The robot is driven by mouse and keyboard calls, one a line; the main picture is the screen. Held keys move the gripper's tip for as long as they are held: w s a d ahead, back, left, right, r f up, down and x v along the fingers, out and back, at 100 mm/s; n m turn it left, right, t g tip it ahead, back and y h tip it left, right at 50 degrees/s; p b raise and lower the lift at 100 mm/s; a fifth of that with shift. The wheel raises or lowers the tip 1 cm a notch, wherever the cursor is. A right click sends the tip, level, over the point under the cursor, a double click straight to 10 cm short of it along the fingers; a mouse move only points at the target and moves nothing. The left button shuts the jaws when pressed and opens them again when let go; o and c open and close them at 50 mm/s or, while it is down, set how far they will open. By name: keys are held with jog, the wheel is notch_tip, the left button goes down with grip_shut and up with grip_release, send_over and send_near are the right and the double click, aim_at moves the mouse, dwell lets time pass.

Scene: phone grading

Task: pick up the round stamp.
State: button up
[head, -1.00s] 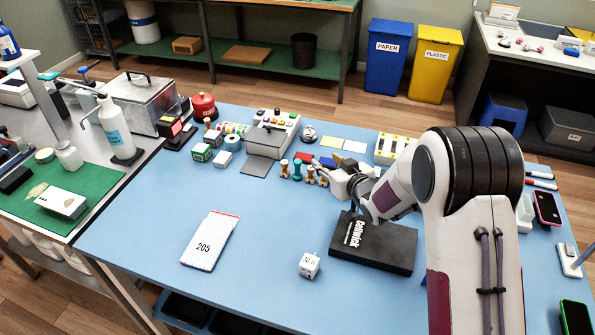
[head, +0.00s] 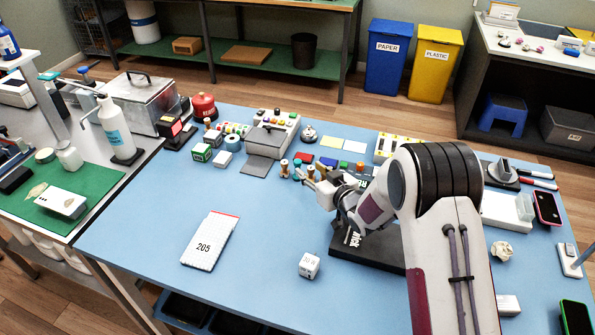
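A row of small stamps with wooden and coloured handles (head: 284,168) stands on the blue table, behind the table's middle. They are too small to tell which one is the round stamp. My gripper (head: 304,179) is just in front of the row, its fingers pointing left. The fingers look spread apart, with nothing seen between them. The gripper and wrist hide part of the row's right end.
A black box (head: 370,250) lies under my arm. A grey-lidded device (head: 272,139) stands behind the stamps. The table's left middle is clear.

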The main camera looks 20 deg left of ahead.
aim_at(300, 164)
jog(key=shift+x, duration=0.8)
jog(key=shift+a, duration=0.15)
jog(key=shift+x, duration=2.5)
jog(key=shift+s+f, duration=0.15)
grip_shut()
